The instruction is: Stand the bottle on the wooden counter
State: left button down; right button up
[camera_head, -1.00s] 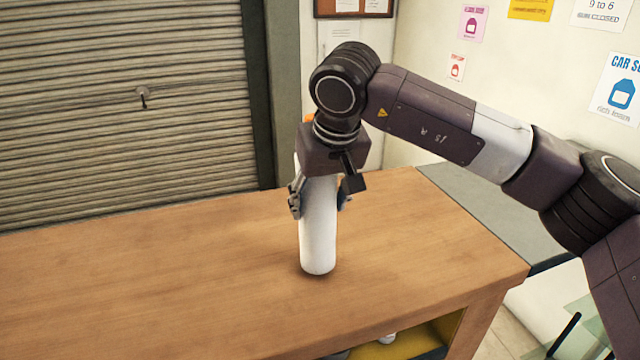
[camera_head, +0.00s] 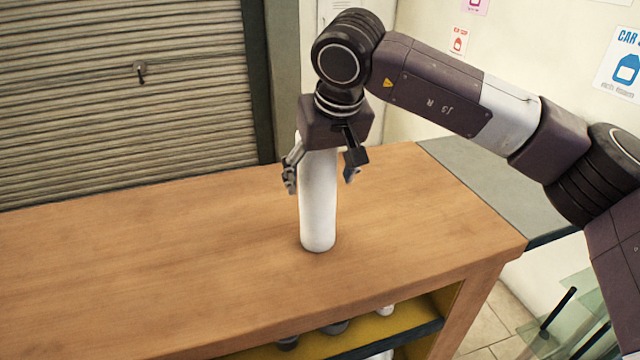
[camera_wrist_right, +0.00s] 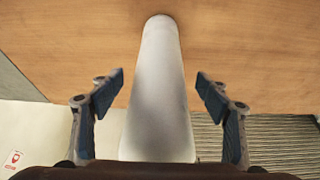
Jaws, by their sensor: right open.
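The white bottle (camera_head: 318,205) stands upright on the wooden counter (camera_head: 180,235), towards its right part. My right gripper (camera_head: 320,178) is around the bottle's upper part from above, with its fingers spread open and apart from it. In the right wrist view the bottle (camera_wrist_right: 158,95) runs between the two open fingers, with a gap on each side. The bottle's top is hidden by my gripper. My left gripper is not in view.
A shelf (camera_head: 400,325) under the counter holds several small items. A grey surface (camera_head: 490,185) adjoins the counter's right end. A slatted shutter (camera_head: 120,100) stands behind. The counter's left side is clear.

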jog(key=b+v, duration=0.2)
jog(key=v, duration=0.8)
jog(key=shift+s, duration=0.1)
